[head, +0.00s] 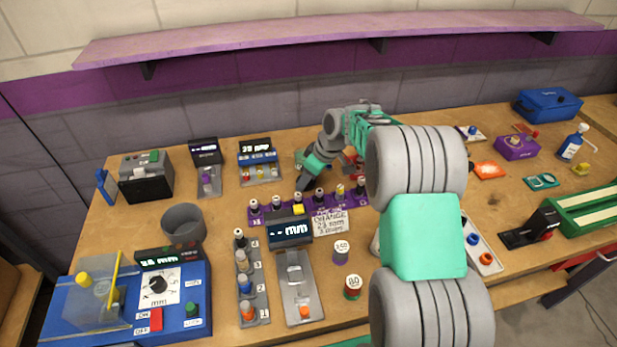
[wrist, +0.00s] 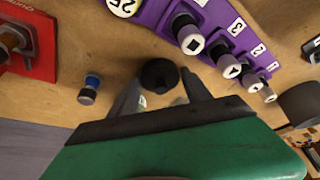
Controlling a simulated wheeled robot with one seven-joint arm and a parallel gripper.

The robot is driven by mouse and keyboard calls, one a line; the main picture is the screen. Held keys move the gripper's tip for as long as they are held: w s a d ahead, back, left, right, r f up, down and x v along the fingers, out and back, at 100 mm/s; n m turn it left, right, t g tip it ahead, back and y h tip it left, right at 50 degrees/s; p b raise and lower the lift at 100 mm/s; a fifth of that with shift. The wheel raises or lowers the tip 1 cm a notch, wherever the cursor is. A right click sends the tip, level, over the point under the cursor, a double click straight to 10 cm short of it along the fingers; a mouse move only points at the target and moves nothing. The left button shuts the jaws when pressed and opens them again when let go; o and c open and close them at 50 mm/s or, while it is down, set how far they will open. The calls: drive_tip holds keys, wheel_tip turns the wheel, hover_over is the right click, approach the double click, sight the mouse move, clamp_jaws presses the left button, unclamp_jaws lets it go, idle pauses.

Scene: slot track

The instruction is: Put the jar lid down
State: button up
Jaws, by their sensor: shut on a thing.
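In the wrist view, a dark round piece (wrist: 159,75), which looks like the jar lid, sits between the two fingers of my gripper (wrist: 163,92). My gripper is shut on it. The wooden table top shows below and around it; I cannot tell whether the piece touches the table. In the head view, my gripper (head: 303,182) is low over the table behind the purple rack (head: 265,221), and the held piece cannot be made out there.
The purple rack (wrist: 212,25) with several dark pegs is close on the right in the wrist view. A small blue-and-grey cylinder (wrist: 89,90) stands to the left, near a red holder (wrist: 35,62). A grey cup (head: 182,225) stands at the left in the head view.

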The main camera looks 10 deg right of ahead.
drive_tip(key=o, duration=1.3)
drive_tip(key=shift+r+p, duration=0.2)
drive_tip(key=shift+p, duration=0.1)
drive_tip(key=v, duration=1.2)
drive_tip(key=shift+b, duration=0.4)
drive_tip(key=shift+f, duration=0.1)
